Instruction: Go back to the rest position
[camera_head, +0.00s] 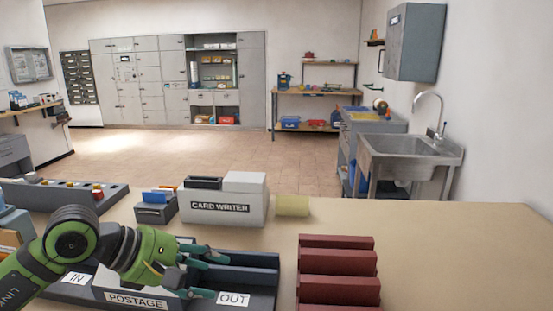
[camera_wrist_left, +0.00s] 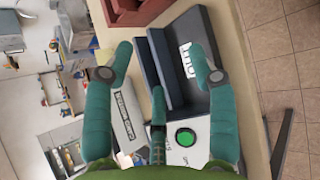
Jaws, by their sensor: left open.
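My left gripper (camera_head: 208,268) comes in from the left and hangs over the dark tray (camera_head: 262,292) at the OUT label (camera_head: 233,298). It covers part of the POSTAGE box (camera_head: 135,299). The dark OUT tray (camera_wrist_left: 205,108) and a green button (camera_wrist_left: 185,138) show beyond the fingers. My right gripper is in neither view.
On the table (camera_head: 450,250) stand a card writer (camera_head: 222,208), a small dark card holder (camera_head: 154,213), a yellowish block (camera_head: 292,206) and a dark red slotted rack (camera_head: 338,272). The table's right side is clear. A sink (camera_head: 410,150) stands behind it.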

